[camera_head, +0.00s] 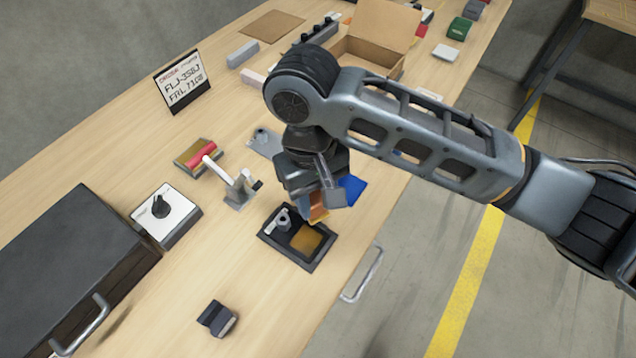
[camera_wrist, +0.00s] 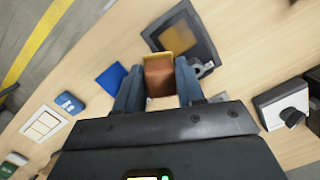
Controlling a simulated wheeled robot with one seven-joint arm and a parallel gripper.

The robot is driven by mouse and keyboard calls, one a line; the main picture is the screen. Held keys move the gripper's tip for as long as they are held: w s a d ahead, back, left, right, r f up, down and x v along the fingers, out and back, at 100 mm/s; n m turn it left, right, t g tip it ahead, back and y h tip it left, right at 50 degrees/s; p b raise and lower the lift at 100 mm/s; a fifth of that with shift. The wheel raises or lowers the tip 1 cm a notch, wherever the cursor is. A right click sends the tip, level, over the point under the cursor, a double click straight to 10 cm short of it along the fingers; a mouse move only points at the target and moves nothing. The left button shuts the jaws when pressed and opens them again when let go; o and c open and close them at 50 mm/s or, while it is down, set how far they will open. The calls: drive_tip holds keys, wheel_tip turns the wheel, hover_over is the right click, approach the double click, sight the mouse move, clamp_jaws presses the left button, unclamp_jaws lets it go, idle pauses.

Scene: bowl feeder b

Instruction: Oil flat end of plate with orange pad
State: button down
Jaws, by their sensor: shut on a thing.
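My gripper (camera_wrist: 160,85) is shut on an orange-brown block, the orange pad (camera_wrist: 159,76), with a pale yellow edge at its far end. In the head view the pad (camera_head: 318,207) shows under my gripper, above the back right edge of a black tray (camera_head: 269,238). The tray has an amber square (camera_head: 307,238) in its floor. A small grey metal part with a round post (camera_head: 283,219) is at its left side. A grey flat plate with a knob (camera_head: 263,142) lies farther back; I cannot tell which part is the task's plate. Contact between pad and tray is unclear.
A white box with a black knob (camera_head: 166,215) and a dark case (camera_head: 70,265) are farther left. A blue square (camera_head: 351,188) lies right. A dark block (camera_head: 217,318) is in front.

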drive_tip(key=shift+r+p, duration=0.7)
drive_tip(key=shift+r, duration=0.55)
